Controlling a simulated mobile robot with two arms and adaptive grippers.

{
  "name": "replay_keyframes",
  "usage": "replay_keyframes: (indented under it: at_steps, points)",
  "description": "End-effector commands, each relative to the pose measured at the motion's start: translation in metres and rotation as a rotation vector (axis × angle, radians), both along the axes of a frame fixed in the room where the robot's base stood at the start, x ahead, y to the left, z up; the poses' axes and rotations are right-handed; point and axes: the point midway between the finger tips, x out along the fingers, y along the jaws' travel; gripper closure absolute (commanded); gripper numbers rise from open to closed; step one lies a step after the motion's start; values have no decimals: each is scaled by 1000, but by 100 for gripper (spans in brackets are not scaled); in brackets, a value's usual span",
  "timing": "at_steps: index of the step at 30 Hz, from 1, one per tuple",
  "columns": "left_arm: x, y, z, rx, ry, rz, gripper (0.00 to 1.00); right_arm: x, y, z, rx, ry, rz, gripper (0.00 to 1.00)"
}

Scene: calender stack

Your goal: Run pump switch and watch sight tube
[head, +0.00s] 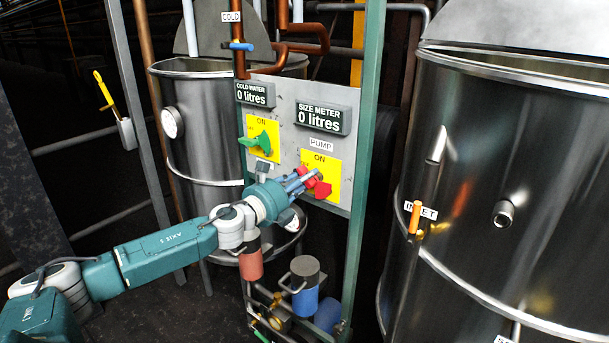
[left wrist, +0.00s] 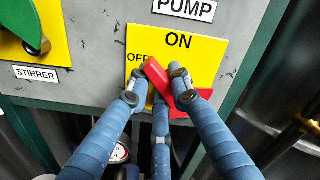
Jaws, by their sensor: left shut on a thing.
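The red pump switch (head: 323,190) sits on a yellow plate marked ON, under the PUMP label (head: 321,144). In the left wrist view the red switch (left wrist: 186,99) shows up close, with its upper left end beside the word OFF. My left gripper (head: 306,180) reaches in from the left and is shut on the switch. Its blue fingers (left wrist: 160,86) sit around the red handle and hide part of it. The size meter (head: 324,117) reads 0 litres. I cannot make out a sight tube. My right gripper is not in view.
A green stirrer switch (head: 257,141) and a cold water display (head: 255,94) reading 0 litres are on the same panel. Steel tanks stand behind left and at right (head: 470,180), the right one with an INLET valve (head: 415,216). The green frame post (head: 364,130) borders the panel.

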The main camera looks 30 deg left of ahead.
Motion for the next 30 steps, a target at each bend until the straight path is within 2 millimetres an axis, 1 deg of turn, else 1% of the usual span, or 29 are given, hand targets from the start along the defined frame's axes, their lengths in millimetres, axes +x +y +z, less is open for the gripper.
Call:
replay_keyframes:
  at_steps: [1,15,21,30]
  points:
    - [0,-1,3,43,-2,-2,100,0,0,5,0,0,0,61]
    - [0,-7,8,463,-35,-2,100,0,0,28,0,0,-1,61]
    - [-1,-10,8,589,-45,-3,100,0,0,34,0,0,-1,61]
    - [-1,-12,6,689,-53,-5,100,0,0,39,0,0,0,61]
